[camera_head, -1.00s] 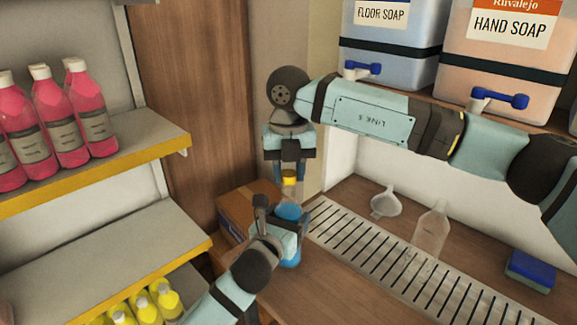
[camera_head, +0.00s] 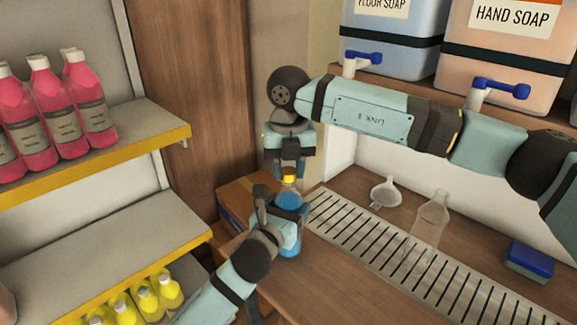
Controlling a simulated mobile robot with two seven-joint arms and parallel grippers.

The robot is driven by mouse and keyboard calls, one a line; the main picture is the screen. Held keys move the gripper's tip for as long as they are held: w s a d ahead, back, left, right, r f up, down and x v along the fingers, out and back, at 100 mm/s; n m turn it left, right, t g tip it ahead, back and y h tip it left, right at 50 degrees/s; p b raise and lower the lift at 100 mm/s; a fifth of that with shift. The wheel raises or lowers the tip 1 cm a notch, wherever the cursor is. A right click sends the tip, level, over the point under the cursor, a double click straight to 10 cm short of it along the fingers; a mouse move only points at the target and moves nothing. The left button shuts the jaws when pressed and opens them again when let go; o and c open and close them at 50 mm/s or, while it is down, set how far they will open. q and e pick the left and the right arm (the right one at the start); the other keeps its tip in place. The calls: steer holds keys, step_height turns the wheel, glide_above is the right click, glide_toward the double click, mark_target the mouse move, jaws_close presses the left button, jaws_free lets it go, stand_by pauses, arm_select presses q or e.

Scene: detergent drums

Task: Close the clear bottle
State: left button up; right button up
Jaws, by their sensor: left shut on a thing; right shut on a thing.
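My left gripper (camera_head: 284,218) is shut on a clear bottle with blue contents (camera_head: 289,201), held upright near the counter's left end. The gripper hides the bottle's middle; blue also shows below it. My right gripper (camera_head: 289,168) points down right above the bottle and is shut on a yellow cap (camera_head: 290,179). The cap is at the bottle's neck, in line with it. I cannot tell whether it touches the mouth or is seated on it.
A blue sponge (camera_head: 530,261) is at right. A cardboard box (camera_head: 246,195) sits behind the grippers. Soap drums (camera_head: 393,45) are above; pink bottles (camera_head: 55,118) fill the left shelf.

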steer(key=shift+f, duration=0.5)
arm_select(q)
steer(key=c, duration=0.4)
steer(key=shift+c, duration=0.2)
arm_select(e)
steer(key=m, duration=0.4)
steer(key=shift+m, duration=0.4)
steer(key=m, duration=0.6)
steer(key=shift+f, duration=0.1)
steer(key=m, duration=0.6)
steer(key=shift+w, duration=0.1)
steer(key=m, duration=0.3)
steer(key=shift+a+f, duration=0.1)
steer(key=shift+a, duration=0.15)
steer(key=m, duration=0.2)
steer(key=shift+d+m, duration=0.1)
steer(key=shift+m, duration=0.3)
